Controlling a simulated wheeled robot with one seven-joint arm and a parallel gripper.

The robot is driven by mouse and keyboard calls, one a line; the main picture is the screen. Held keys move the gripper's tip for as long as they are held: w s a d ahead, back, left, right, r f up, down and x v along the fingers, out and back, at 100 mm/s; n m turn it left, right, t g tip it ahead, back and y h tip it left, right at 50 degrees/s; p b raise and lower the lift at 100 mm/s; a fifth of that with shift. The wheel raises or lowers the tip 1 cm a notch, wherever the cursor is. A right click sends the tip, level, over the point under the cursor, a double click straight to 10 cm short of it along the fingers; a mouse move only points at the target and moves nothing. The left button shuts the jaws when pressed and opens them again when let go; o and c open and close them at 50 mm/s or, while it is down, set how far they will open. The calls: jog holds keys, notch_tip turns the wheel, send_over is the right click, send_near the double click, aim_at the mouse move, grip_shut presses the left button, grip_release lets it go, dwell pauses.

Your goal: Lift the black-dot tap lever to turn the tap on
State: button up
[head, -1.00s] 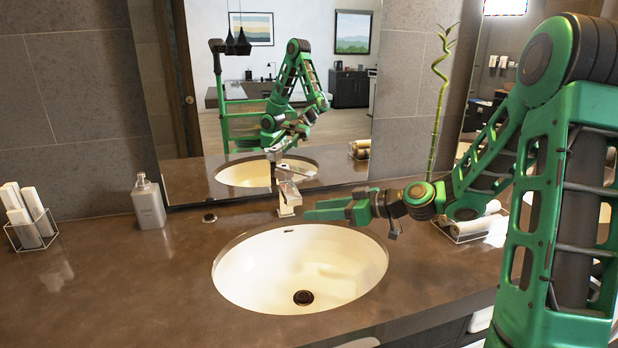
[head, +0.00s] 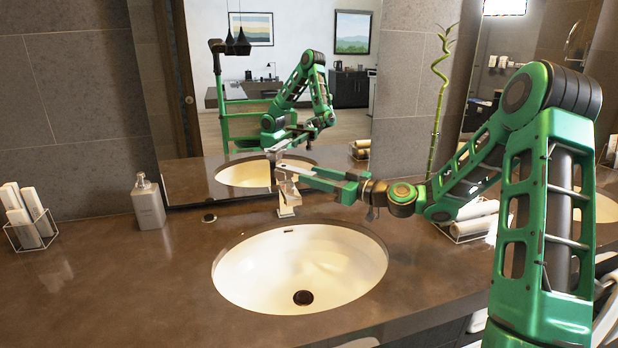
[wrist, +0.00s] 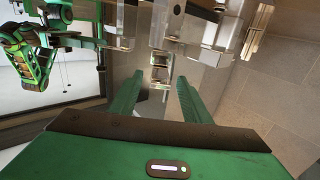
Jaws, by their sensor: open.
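The chrome tap (head: 287,202) stands upright on the counter behind the basin. Its top, with the lever, is partly overlapped by my fingers in the head view, and I cannot make out a black dot. My gripper (head: 308,178) reaches in from the right, level with the tap's top. In the wrist view the two green fingers of my gripper (wrist: 158,92) are apart, with shiny metal in the gap between and beyond them. I cannot tell whether the fingers touch the lever or how far it is raised.
The white oval basin (head: 330,270) lies below my gripper. A soap bottle (head: 149,205) stands to the left, beside a wire holder (head: 45,232) with white packets. The mirror (head: 190,175) is close behind the tap. Rolled towels (head: 470,218) sit in a rack at right.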

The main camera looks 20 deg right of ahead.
aim_at(296, 170)
jog(key=shift+x, duration=1.1)
